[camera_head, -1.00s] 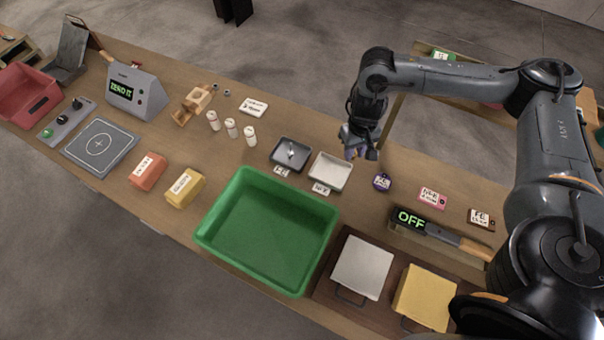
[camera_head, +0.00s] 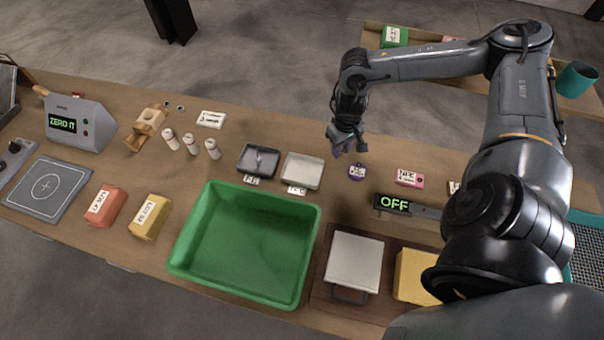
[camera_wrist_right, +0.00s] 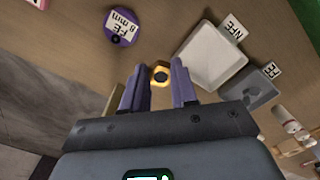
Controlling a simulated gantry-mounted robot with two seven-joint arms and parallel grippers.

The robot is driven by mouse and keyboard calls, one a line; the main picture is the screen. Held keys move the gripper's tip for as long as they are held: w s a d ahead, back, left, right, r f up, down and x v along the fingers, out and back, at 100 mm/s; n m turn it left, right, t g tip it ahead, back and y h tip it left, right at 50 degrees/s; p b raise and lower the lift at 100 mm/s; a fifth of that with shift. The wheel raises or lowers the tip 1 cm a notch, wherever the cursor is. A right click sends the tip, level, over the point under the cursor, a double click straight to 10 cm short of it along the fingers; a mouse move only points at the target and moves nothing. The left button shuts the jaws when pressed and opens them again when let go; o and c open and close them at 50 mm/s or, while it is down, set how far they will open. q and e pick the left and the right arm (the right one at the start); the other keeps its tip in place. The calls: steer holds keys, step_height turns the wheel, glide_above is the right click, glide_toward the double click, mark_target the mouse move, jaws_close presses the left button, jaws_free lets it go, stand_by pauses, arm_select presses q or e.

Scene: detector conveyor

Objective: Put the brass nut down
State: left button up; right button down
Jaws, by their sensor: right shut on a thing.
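The brass nut (camera_wrist_right: 160,75) is a small yellow hexagonal ring with a dark hole, seen in the right wrist view. My right gripper (camera_wrist_right: 158,84) is shut on it with its purple fingers. In the head view my right gripper (camera_head: 346,147) is behind and right of the white tray (camera_head: 302,170), near the round purple tag (camera_head: 357,171). The nut cannot be made out there. The white tray, labelled NFE, also shows in the wrist view (camera_wrist_right: 212,57). A dark tray (camera_head: 258,160), labelled FE, stands left of it. My left gripper is not in view.
The green bin (camera_head: 190,250) stands in front of the trays. An instrument reading OFF (camera_head: 392,203) and a pink tag (camera_head: 409,178) lie to the right. Several white bottles (camera_head: 191,144) stand left of the trays. Bare wood lies behind the trays.

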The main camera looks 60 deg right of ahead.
steer(key=shift+s+f, duration=0.1)
steer(key=shift+f, duration=0.45)
steer(key=shift+w+a+f, duration=0.2)
steer(key=shift+f, duration=0.1)
glide_above(304, 173)
step_height(304, 173, down, 6)
steer(key=shift+w+f+b, duration=0.1)
steer(key=shift+f+b, duration=0.15)
steer(key=shift+b, duration=0.1)
step_height(304, 173, down, 3)
steer(key=shift+f, duration=0.45)
steer(key=c, duration=0.9)
jaws_free()
steer(key=shift+f, duration=0.1)
steer(key=shift+b, duration=0.3)
